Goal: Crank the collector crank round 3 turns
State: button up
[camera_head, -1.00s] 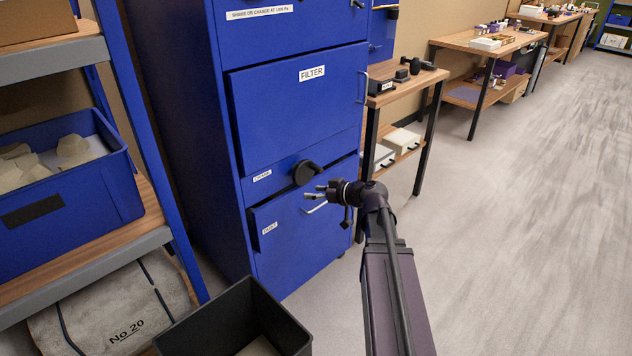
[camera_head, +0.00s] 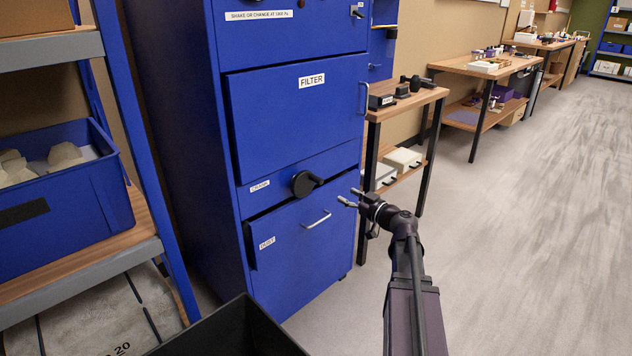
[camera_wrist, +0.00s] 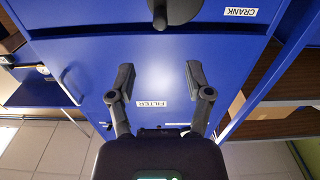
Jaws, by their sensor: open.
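The collector crank (camera_head: 305,183) is a black round hub with a short handle, set on the front of the blue cabinet (camera_head: 290,125), beside a "CRANK" label (camera_head: 259,186). Its handle points to the right in the head view. In the wrist view, which is upside down, the dark crank (camera_wrist: 160,14) shows at the top edge, partly cut off. My gripper (camera_head: 351,196) is open and empty, to the right of the crank and apart from it. In the wrist view both fingers of my gripper (camera_wrist: 160,75) stand wide apart with the blue front beyond them.
The "DUST" drawer (camera_head: 300,250), with a bar handle, sits below the crank and stands slightly proud. A "FILTER" door (camera_head: 295,115) is above. A black bin (camera_head: 225,335) stands in front at the bottom. Shelving with a blue crate (camera_head: 70,215) is left. Open floor (camera_head: 520,230) lies right.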

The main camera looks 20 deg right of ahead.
aim_at(322, 182)
jog(key=shift+w, duration=0.1)
jog(key=x, duration=1.3)
jog(key=shift+w+a, duration=0.15)
jog(key=shift+w, duration=0.15)
grip_shut()
